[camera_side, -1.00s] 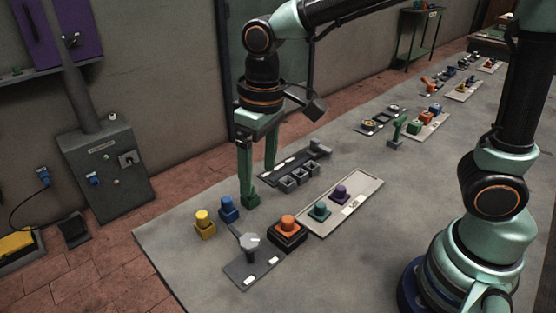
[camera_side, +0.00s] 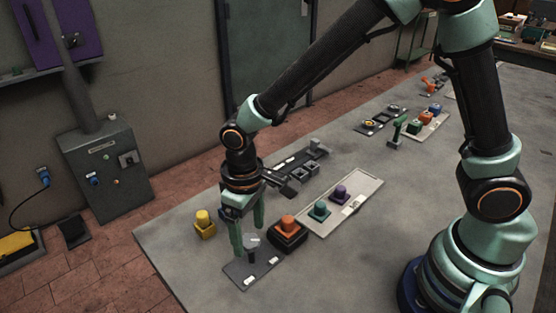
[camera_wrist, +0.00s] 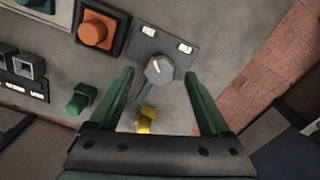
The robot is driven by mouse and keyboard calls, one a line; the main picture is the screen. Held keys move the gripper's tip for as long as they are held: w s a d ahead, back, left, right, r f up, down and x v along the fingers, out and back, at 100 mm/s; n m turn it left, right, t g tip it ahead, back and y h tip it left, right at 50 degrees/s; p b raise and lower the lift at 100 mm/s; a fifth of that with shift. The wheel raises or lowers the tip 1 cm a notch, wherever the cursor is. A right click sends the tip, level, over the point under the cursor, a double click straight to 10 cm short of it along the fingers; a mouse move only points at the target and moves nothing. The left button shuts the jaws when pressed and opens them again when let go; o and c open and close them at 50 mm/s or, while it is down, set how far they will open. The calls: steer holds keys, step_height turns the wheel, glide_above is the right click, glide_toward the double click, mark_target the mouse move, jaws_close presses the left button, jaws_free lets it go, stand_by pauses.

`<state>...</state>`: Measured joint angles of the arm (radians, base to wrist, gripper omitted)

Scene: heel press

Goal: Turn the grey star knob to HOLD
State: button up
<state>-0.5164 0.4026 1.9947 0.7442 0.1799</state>
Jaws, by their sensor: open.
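The grey star knob (camera_wrist: 158,70) stands on a dark grey plate (camera_wrist: 172,36) with two small white labels, whose text is too small to read. The knob has a white mark on top. A dark bar extends from it toward the lower left in the wrist view. The knob also shows in the side view (camera_side: 252,239), partly behind my gripper, above its plate (camera_side: 240,273). My gripper (camera_wrist: 160,73) is open and points down, with one green finger on each side of the knob. Gaps show between knob and fingers in the wrist view. The gripper also shows in the side view (camera_side: 248,243).
An orange button (camera_side: 288,222) on a dark base stands close to the right of the plate. A yellow block (camera_side: 204,222) stands to the left. A green block (camera_wrist: 80,98) lies beside my gripper. A pale tray (camera_side: 365,190) holds teal and purple pieces.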

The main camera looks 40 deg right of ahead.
steer(key=shift+f, duration=0.65)
jaws_close()
